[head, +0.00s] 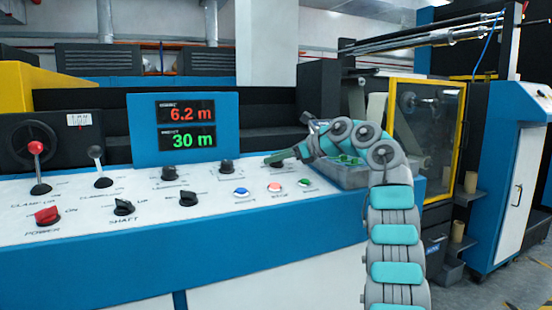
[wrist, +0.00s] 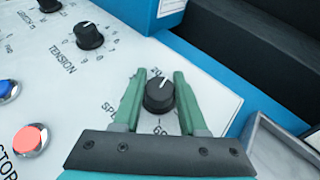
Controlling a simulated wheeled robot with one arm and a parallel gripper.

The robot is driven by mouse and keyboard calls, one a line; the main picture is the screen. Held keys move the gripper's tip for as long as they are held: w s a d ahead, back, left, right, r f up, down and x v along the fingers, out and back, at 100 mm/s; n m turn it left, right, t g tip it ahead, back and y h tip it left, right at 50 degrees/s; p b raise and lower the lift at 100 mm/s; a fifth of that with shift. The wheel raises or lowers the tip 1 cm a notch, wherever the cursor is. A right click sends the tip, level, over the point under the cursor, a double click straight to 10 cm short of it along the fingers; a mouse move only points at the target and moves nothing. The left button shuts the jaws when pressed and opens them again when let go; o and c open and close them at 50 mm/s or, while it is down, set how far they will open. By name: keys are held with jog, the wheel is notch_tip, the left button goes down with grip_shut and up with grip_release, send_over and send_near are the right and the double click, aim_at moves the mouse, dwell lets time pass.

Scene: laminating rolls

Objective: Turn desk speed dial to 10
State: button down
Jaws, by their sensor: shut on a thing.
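The black speed dial (wrist: 159,98) sits on the white desk panel in the wrist view, with a white pointer line aimed up and slightly right. Its printed label and scale are partly hidden by my gripper. My gripper (wrist: 160,78) is shut on the dial, with one green finger on each side of it. In the head view my gripper (head: 272,159) is low over the right part of the desk, and the dial is hidden there.
The tension dial (wrist: 89,36) stands left of my gripper. A red button (wrist: 29,139) and a blue button (wrist: 7,90) are near the left edge. A grey tray (wrist: 262,150) lies close on the right. The display (head: 186,128) reads 6.2 m and 30 m.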

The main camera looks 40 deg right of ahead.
jog(key=shift+c, duration=2.2)
grip_release()
jog(key=shift+s+d, duration=0.1)
jog(key=shift+v, duration=3.85)
